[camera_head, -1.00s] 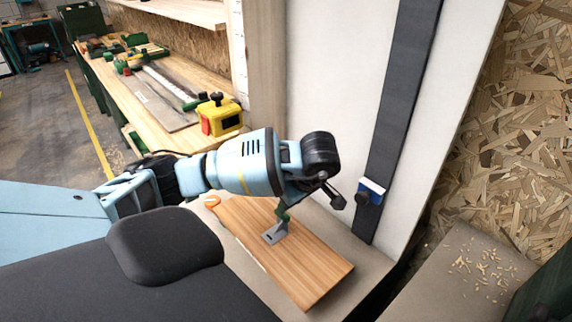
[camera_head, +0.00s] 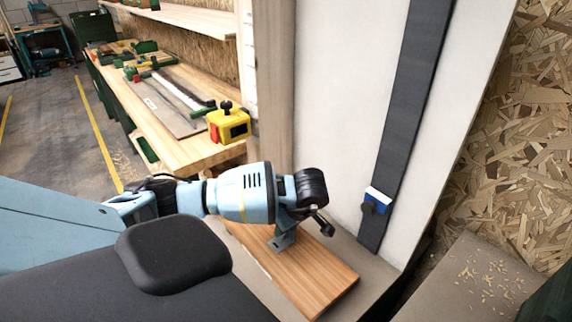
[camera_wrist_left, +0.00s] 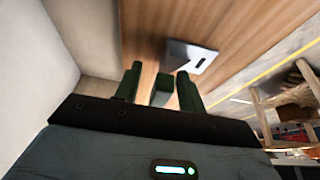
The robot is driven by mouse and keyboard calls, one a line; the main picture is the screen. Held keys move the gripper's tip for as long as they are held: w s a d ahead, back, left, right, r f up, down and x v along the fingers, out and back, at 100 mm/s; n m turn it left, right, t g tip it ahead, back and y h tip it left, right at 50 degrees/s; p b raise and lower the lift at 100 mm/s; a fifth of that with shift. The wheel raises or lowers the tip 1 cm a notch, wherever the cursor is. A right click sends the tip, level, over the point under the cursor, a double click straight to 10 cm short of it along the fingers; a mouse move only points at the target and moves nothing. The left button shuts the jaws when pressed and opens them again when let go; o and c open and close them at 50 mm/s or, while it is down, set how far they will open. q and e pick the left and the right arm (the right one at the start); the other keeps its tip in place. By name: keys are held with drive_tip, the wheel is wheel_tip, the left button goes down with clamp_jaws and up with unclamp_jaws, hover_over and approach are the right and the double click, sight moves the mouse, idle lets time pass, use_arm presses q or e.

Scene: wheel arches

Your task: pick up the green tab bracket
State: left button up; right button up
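The tab bracket's grey plate (camera_head: 283,240) lies on a wooden board (camera_head: 310,278), just below my left gripper. The wrist bulk hides most of the fingers in the head view. In the left wrist view, the plate (camera_wrist_left: 188,56) with its dark slot lies beyond the fingertips. My left gripper (camera_wrist_left: 160,85) shows two dark green fingers spread apart. A green piece (camera_wrist_left: 161,90), apparently the bracket's tab, sits between them with gaps on both sides. Whether it touches either finger is not clear. My right gripper is not in view.
A pale panel with a black strip (camera_head: 398,130) and a blue-and-white block (camera_head: 377,199) rises right of the board. A yellow-and-red box (camera_head: 228,124) stands on the workbench (camera_head: 190,150) at left. Wood chips lie on a grey surface (camera_head: 450,290) at right.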

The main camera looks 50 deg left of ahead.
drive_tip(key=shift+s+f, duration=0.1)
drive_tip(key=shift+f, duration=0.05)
use_arm(q)
clamp_jaws()
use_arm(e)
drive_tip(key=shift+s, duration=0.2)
use_arm(q)
drive_tip(key=shift+r, duration=0.1)
drive_tip(key=shift+r, duration=0.4)
drive_tip(key=r, duration=0.2)
drive_tip(key=shift+s+a+r, duration=0.1)
drive_tip(key=shift+s+r, duration=0.2)
drive_tip(key=shift+s, duration=0.1)
drive_tip(key=s+a+r+b, duration=0.1)
drive_tip(key=s, duration=1.4)
drive_tip(key=shift+a+r, duration=0.15)
drive_tip(key=shift+r, duration=0.05)
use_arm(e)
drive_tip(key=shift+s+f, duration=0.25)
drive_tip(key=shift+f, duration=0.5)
